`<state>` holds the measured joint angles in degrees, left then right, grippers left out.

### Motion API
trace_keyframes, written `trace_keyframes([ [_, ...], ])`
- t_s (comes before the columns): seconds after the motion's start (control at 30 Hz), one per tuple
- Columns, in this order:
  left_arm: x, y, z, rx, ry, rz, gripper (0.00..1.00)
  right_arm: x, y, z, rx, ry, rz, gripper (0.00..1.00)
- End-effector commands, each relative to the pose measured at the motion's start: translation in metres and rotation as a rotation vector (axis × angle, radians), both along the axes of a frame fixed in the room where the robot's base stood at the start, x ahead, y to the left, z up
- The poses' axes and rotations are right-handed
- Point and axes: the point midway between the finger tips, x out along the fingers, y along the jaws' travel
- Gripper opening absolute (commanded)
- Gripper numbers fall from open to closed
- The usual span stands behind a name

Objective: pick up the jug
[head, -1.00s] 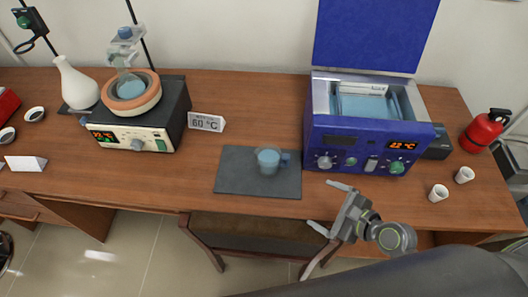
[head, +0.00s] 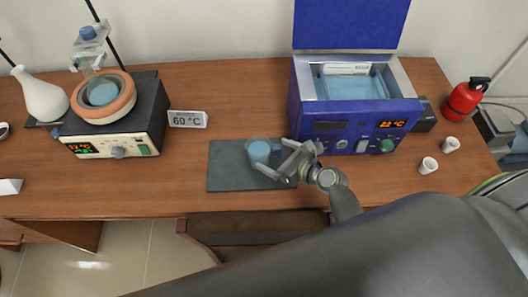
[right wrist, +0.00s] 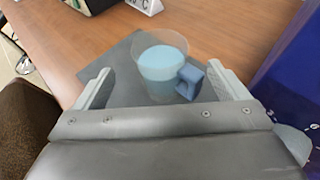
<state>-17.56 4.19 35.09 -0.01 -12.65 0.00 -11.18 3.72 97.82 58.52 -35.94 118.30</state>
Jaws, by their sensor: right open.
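The jug (head: 259,151) is a clear cup with light blue liquid and a blue handle on its right side. It stands upright on the dark grey mat (head: 228,178). My right gripper (head: 272,158) is open at the jug's right side, close to its handle. In the right wrist view the jug (right wrist: 160,68) is ahead of and between the two open fingers (right wrist: 165,85), with its handle (right wrist: 190,80) near the right finger. I cannot tell whether a finger touches it. My left gripper is out of view.
The blue water bath (head: 345,120) with its lid raised stands just right of the mat. A heating bath with a flask (head: 105,105) and a 60 °C sign (head: 187,119) are at left. Two white cups (head: 428,165) and a red extinguisher (head: 465,98) are at right.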

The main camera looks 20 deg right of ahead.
Motion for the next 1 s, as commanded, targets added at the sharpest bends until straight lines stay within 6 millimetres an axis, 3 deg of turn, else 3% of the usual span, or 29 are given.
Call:
trace_keyframes([
  [0.2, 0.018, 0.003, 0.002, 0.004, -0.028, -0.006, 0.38, 0.01, 0.006, -0.005, 0.001, 0.0, 0.0, 0.94],
  [0.6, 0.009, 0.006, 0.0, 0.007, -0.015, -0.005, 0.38, 0.051, 0.028, -0.024, -0.001, 0.001, 0.001, 0.94],
  [0.9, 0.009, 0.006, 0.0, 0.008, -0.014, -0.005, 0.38, 0.054, 0.03, -0.026, -0.001, 0.0, 0.0, 0.94],
  [1.0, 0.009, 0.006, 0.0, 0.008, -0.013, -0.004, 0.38, 0.053, 0.03, -0.026, -0.001, 0.0, 0.0, 0.82],
])
